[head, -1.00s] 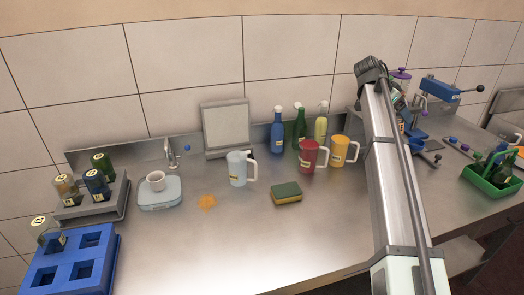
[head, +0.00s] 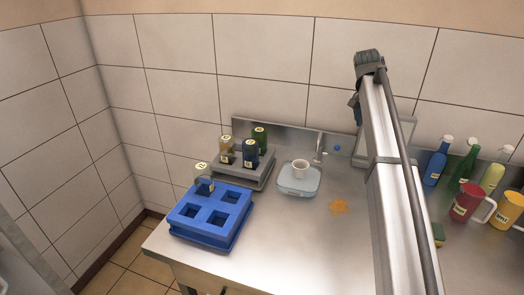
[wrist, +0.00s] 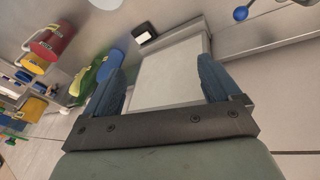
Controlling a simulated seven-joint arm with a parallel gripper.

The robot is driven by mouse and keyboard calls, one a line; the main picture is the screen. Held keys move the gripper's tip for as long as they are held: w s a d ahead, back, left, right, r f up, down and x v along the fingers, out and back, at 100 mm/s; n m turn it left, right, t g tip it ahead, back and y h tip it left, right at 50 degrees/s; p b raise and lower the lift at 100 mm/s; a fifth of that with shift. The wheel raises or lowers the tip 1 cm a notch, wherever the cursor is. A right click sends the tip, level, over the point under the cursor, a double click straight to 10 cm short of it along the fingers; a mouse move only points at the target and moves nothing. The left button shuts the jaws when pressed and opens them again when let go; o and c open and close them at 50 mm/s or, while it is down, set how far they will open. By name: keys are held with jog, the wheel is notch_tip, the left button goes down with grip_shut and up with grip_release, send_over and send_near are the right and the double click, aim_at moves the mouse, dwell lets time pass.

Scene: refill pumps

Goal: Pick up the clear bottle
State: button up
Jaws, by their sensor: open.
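A clear, see-through bottle (head: 203,187) with a pale yellow top label stands in the back left compartment of the blue crate (head: 200,236) in the head view. Its lower part is hidden by the crate. My gripper shows in the wrist view (wrist: 162,68), with its two dark blue fingers spread and nothing between them. In the head view it is mostly hidden behind my arm, well to the right of the clear bottle and apart from it.
Pump bottles and mugs stand at right. The front counter is clear.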

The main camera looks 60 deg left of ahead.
jog(key=s+a+n+g+y, duration=0.1)
jog(key=s+a+n, duration=0.2)
jog(key=s+a, duration=0.55)
jog(key=s+a+n+g, duration=0.1)
jog(key=s+a+n, duration=0.1)
jog(key=s+a, duration=0.65)
jog(key=n+g, duration=0.2)
jog(key=n, duration=0.4)
send_over(224, 138)
jog(key=shift+w+a+r, duration=0.1)
jog(key=shift+r, duration=0.1)
jog(key=shift+s+f, duration=0.2)
notch_tip(224, 138, down, 8)
jog(key=shift+w+f, duration=0.3)
jog(key=shift+f, duration=1.1)
jog(key=shift+w+f, duration=0.15)
jog(key=shift+f, duration=1.15)
jog(key=c, duration=1.2)
jog(key=shift+r, duration=0.15)
notch_tip(224, 138, up, 24)
jog(key=shift+f, duration=0.1)
